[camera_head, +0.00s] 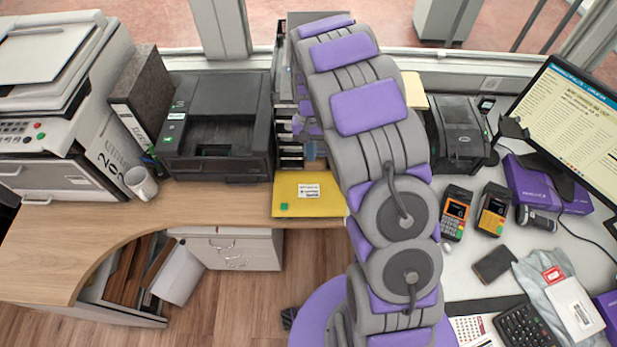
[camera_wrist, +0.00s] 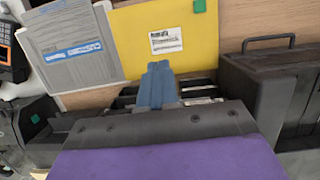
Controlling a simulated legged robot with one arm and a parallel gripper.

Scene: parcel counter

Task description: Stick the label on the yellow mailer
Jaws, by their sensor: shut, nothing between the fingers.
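The yellow mailer (camera_head: 330,203) lies flat on the wooden counter, partly covered by my arm in the head view. It also shows in the wrist view (camera_wrist: 135,58). A white label (camera_head: 308,191) with black print lies flat on the mailer, and it is clear in the wrist view (camera_wrist: 167,40). A small green square (camera_head: 284,206) sits near one corner of the mailer. My gripper (camera_wrist: 157,68) is shut and empty, its blue fingertips pointing toward the mailer near its edge. Whether the fingertips touch the mailer cannot be told.
A grey-and-white envelope (camera_wrist: 72,25) lies beside the mailer in the wrist view. Card terminals (camera_head: 455,212) and a monitor (camera_head: 575,120) are at right. Wooden counter left of the mailer is clear.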

